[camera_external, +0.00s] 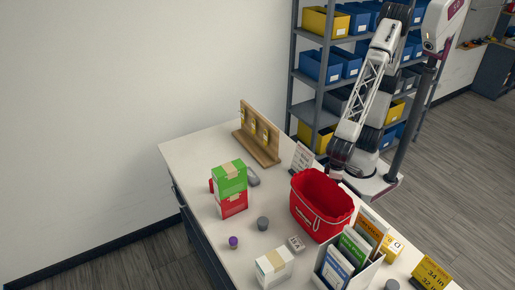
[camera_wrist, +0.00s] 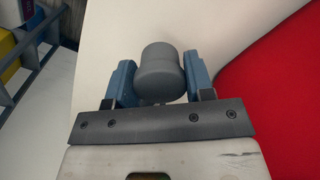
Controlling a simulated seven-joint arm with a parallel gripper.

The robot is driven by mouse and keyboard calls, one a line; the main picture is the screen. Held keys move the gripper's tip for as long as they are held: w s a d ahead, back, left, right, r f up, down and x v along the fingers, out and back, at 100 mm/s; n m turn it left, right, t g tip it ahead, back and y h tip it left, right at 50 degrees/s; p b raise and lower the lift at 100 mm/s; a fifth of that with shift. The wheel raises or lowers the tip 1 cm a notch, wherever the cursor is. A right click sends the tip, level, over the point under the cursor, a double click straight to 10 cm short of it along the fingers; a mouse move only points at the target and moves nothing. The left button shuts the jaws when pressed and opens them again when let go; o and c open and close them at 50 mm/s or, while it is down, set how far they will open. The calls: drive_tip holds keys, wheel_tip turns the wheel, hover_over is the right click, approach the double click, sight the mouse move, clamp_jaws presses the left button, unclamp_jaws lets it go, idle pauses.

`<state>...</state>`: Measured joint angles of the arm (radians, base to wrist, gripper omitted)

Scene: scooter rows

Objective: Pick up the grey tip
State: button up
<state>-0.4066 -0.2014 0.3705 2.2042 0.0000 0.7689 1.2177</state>
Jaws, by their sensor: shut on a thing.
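In the wrist view a grey tip (camera_wrist: 160,76), rounded and cylinder-like, sits between the two blue-grey fingers of my gripper (camera_wrist: 158,60). The gripper is shut on it. A pale surface lies beyond the fingers. In the external view my arm reaches down behind the red basket (camera_external: 307,211), and my fingers and the held tip cannot be made out there. The basket also fills the right side of the wrist view (camera_wrist: 280,90). Another small grey cylinder (camera_external: 262,223) stands on the white table (camera_external: 205,150), left of the basket.
Green and red boxes (camera_external: 231,188) are stacked left of the basket. A wooden rack (camera_external: 257,138) stands behind them. A purple-topped item (camera_external: 233,242), a white box (camera_external: 273,267) and a file holder (camera_external: 350,258) are in front. Shelves with bins (camera_external: 320,65) rise behind the table.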

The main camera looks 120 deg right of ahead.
drive_tip(key=s+d, duration=0.3)
drive_tip(key=s, duration=0.4)
drive_tip(key=s+d+r, duration=0.1)
drive_tip(key=s+d, duration=0.2)
drive_tip(key=s, duration=0.4)
drive_tip(key=shift+s+r, duration=0.25)
drive_tip(key=shift+s, duration=0.15)
idle(0.5)
drive_tip(key=w+a+r, duration=0.2)
drive_tip(key=a, duration=0.7)
drive_tip(key=w+a+r, duration=0.2)
drive_tip(key=w+a, duration=0.1)
drive_tip(key=a, duration=0.6)
drive_tip(key=w+a+r, duration=0.2)
drive_tip(key=a, duration=0.6)
drive_tip(key=shift+w+a+r, duration=0.2)
drive_tip(key=shift+a+r, duration=0.2)
drive_tip(key=w+a, duration=0.3)
drive_tip(key=w+a+f, duration=0.1)
drive_tip(key=w+a, duration=0.7)
drive_tip(key=shift+w+a+f, duration=0.15)
drive_tip(key=shift+w+f, duration=0.05)
drive_tip(key=shift+f, duration=0.05)
